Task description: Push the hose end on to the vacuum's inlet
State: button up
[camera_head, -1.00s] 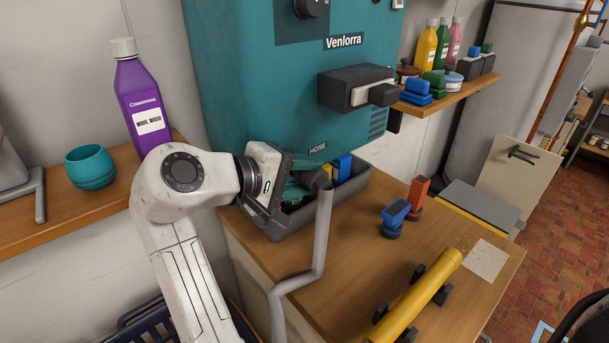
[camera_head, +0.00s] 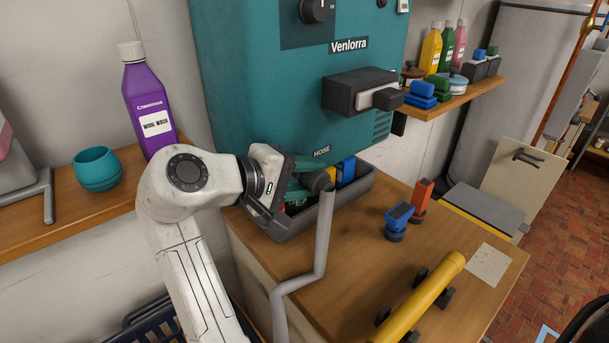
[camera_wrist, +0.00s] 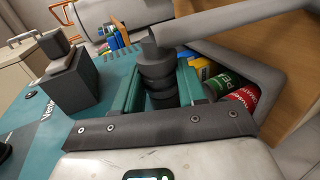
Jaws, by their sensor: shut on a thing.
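The hose (camera_head: 324,235) is a grey tube with a dark ribbed end cuff, which shows in the wrist view (camera_wrist: 158,80). My gripper (camera_head: 312,182) is shut on that cuff, its teal fingers on either side. The hose hangs from the cuff down past the bench front. The vacuum (camera_head: 270,80) is a large teal unit marked Venlorra, standing behind my gripper. The HOSE label (camera_head: 321,152) on its lower front shows just above the cuff. The inlet itself cannot be made out, and I cannot tell whether the cuff touches the vacuum.
A grey bin (camera_head: 352,187) with cans and blocks lies below and behind my gripper. A dark box (camera_head: 350,92) juts from the vacuum. Blue (camera_head: 397,220) and orange (camera_head: 421,200) items and a yellow tube (camera_head: 420,298) occupy the wooden bench (camera_head: 365,255). A purple bottle (camera_head: 148,98) stands left.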

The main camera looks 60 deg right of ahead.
jog(key=shift+w, duration=0.1)
jog(key=o, duration=1.1)
jog(key=shift+c, duration=0.2)
jog(key=v, duration=1)
jog(key=shift+w+a+b, duration=0.15)
jog(key=shift+a+b, duration=0.2)
jog(key=shift+b, duration=0.1)
jog(key=shift+r, duration=0.1)
